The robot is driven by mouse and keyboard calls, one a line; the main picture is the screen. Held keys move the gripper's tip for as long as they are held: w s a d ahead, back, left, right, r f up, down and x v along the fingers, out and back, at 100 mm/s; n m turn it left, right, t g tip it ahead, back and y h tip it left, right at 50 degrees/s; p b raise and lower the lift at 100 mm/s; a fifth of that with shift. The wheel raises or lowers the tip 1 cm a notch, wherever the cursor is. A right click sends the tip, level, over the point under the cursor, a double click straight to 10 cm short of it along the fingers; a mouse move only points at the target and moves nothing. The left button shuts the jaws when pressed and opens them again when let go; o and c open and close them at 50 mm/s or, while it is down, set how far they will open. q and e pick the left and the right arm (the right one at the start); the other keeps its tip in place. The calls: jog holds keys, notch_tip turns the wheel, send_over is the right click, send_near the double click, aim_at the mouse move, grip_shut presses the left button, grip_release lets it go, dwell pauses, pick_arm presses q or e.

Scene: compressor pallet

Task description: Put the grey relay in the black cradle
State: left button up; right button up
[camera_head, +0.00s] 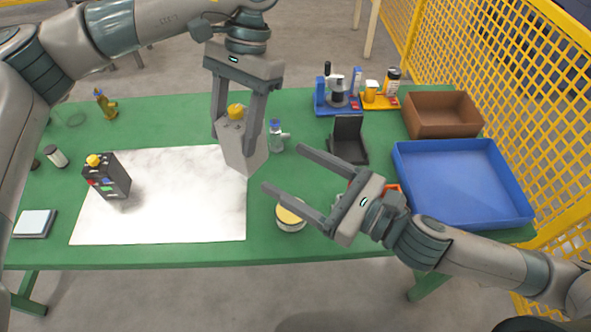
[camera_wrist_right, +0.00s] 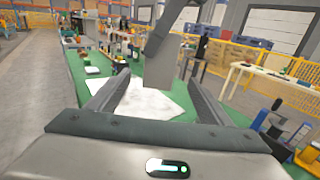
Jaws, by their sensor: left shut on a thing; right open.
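The grey relay (camera_head: 241,155), a block with a yellow knob on top, hangs between the fingers of my left gripper (camera_head: 233,138). That gripper is shut on it, over the right edge of the white sheet. The relay also shows as a grey block in the right wrist view (camera_wrist_right: 160,68). The black cradle (camera_head: 348,146), with an upright back, stands on the green table to the right of the relay and looks empty. My right gripper (camera_head: 283,169) is open and empty, in front of the cradle, its fingers pointing left.
A black box with a yellow knob (camera_head: 107,178) stands on the white sheet (camera_head: 170,222). A small bottle (camera_head: 276,138) stands between relay and cradle. A round tin (camera_head: 290,216) sits near my right gripper. A blue tray (camera_head: 470,213) and a brown box (camera_head: 443,126) are at the right.

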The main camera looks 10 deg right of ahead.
jog(key=shift+w+a, duration=0.1)
dwell(0.3)
jog(key=x, duration=1.1)
jog(key=shift+w+a, duration=0.2)
jog(key=shift+a, duration=0.1)
jog(key=c, duration=1.4)
pick_arm(q)
jog(key=o, duration=1.4)
jog(key=shift+r, duration=0.1)
jog(key=v, duration=1.1)
jog(key=shift+d+r, duration=0.1)
jog(key=shift+r, duration=0.3)
